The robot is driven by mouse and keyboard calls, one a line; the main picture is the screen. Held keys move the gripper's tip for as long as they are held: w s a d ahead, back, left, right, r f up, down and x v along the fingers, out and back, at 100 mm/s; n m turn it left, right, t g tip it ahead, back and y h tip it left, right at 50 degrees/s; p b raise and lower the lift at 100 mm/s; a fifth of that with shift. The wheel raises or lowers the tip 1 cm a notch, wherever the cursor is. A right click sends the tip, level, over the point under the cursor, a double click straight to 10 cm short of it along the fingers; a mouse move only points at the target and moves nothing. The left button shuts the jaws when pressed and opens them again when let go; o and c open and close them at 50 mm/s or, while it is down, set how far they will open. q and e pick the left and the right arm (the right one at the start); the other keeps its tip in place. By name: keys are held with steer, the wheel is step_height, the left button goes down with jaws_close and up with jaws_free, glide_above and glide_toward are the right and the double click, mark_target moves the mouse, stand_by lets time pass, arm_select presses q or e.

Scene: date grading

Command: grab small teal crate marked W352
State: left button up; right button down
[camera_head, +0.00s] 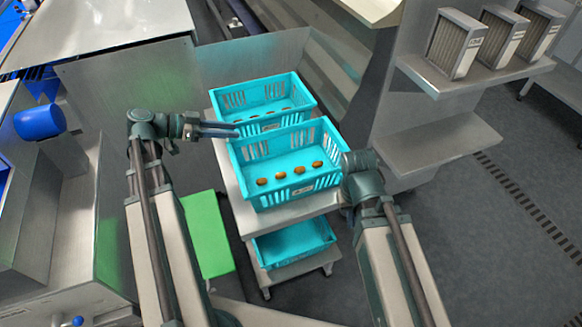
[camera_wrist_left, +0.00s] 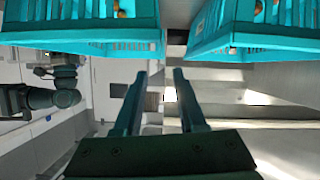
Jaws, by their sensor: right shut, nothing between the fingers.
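Two teal crates stand one behind the other on the cart's top: a front crate (camera_head: 272,197) and a rear crate (camera_head: 240,97). Both hold brown dates and carry a small pale label too small to read. A third teal crate (camera_head: 292,247) sits on the lower shelf; no mark shows on it. My left gripper (camera_head: 238,129) is by the left side where the two top crates meet. In the left wrist view its fingers (camera_wrist_left: 160,73) are apart and empty, with a teal crate wall on either side. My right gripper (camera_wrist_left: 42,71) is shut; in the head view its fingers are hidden.
The metal cart (camera_head: 233,183) stands between my arms. A green panel (camera_head: 207,233) lies left of it. A wall shelf (camera_head: 480,78) with several framed filters is at the upper right. The floor (camera_head: 480,250) at the right is clear.

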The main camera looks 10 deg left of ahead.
arm_select(q)
steer(key=b, duration=0.3)
glide_toward(272, 132)
steer(key=x, duration=0.3)
steer(key=shift+d+f, duration=0.25)
steer(key=shift+f, duration=0.2)
steer(key=shift+w+d, duration=0.3)
steer(key=shift+d, duration=0.15)
steer(key=b+x, duration=0.1)
steer(key=x, duration=0.4)
steer(key=shift+w+b, duration=0.25)
steer(key=shift+b, duration=0.1)
jaws_close()
